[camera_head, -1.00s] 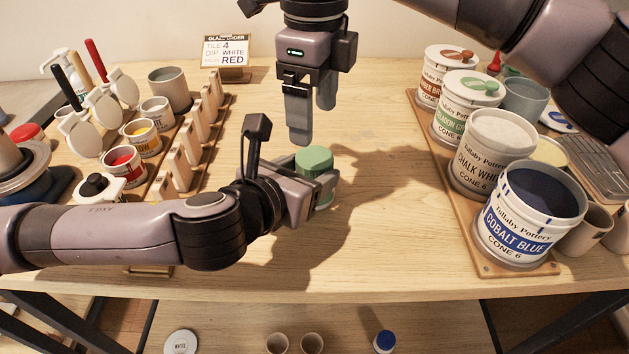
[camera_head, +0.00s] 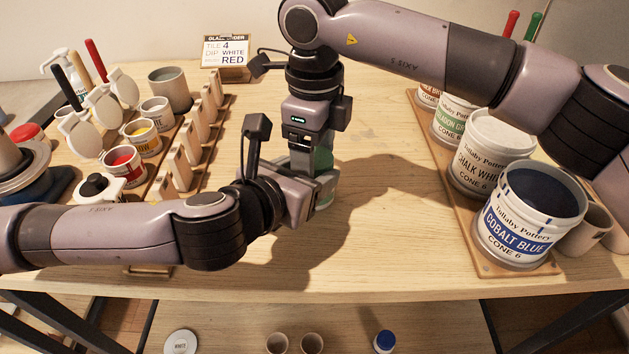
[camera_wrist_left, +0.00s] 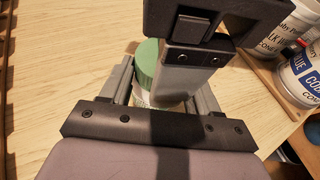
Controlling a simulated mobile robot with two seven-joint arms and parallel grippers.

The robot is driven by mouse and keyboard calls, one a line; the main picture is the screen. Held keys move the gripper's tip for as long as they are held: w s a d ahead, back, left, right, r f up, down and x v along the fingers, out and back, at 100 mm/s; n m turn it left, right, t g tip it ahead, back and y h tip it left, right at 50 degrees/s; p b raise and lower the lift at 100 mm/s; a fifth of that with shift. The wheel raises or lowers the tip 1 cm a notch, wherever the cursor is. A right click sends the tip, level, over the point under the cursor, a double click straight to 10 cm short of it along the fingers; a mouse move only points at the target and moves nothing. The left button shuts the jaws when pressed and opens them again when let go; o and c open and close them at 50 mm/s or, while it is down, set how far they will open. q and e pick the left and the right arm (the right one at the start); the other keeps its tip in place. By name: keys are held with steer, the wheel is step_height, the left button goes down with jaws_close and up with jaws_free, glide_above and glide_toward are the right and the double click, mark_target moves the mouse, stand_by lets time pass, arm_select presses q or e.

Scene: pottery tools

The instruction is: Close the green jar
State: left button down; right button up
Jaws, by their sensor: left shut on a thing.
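The green jar (camera_head: 323,160) is mostly hidden behind my grippers in the head view. Its round green lid (camera_wrist_left: 147,62) shows in the left wrist view, above a paler body. My left gripper (camera_head: 316,188) is shut on the jar low down, one finger on each side. My right gripper (camera_head: 312,158) points straight down over the jar from above. In the left wrist view one of its fingers (camera_wrist_left: 185,78) stands beside and in front of the lid. Its other finger is hidden, so its grip on the lid cannot be told.
Glaze buckets, including a cobalt blue one (camera_head: 528,215), stand on a wooden board at the right. Small paint pots (camera_head: 124,163) and a rack of tiles (camera_head: 190,150) are at the left. A sign (camera_head: 226,50) stands at the back. The front middle of the table is clear.

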arm_select(q)
steer(key=shift+f, duration=0.1)
arm_select(e)
steer(key=c, duration=0.8)
steer(key=shift+m, duration=0.9)
steer(key=o, duration=1.3)
steer(key=shift+r, duration=0.15)
arm_select(q)
steer(key=shift+s+f, duration=0.1)
arm_select(e)
step_height(320, 180, up, 12)
steer(key=shift+f, duration=0.1)
arm_select(q)
steer(key=shift+c, duration=0.8)
jaws_free()
steer(key=shift+r, duration=0.2)
